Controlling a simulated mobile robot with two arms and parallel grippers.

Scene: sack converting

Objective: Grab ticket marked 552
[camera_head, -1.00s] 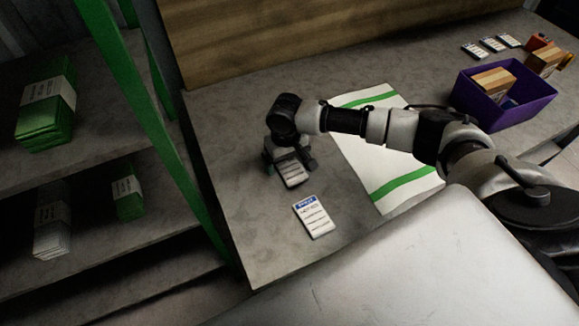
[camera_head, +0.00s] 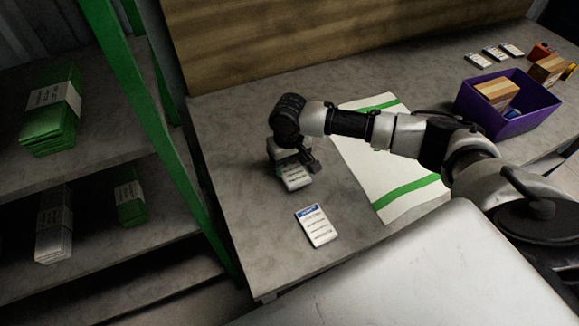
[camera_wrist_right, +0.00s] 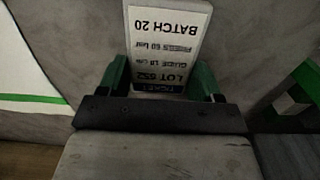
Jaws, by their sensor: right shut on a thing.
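My right gripper (camera_head: 293,164) is shut on a white ticket (camera_head: 296,178) at the left part of the table. In the right wrist view the ticket (camera_wrist_right: 165,40) sits upside down between the green fingers of the gripper (camera_wrist_right: 160,82). It reads BATCH 20, and its lot number looks like 552, though the print is small. I cannot tell whether it is clear of the table. A second ticket with a blue header (camera_head: 318,226) lies flat nearer the table's front edge; its number is too small to read. My left gripper is not in view.
A white sheet with green stripes (camera_head: 408,192) lies right of the gripper, under my arm. A purple bin (camera_head: 520,121) holds boxes at the right. Several more cards (camera_head: 494,54) lie at the back right. A green-framed shelf (camera_head: 150,120) with bundled sacks stands left.

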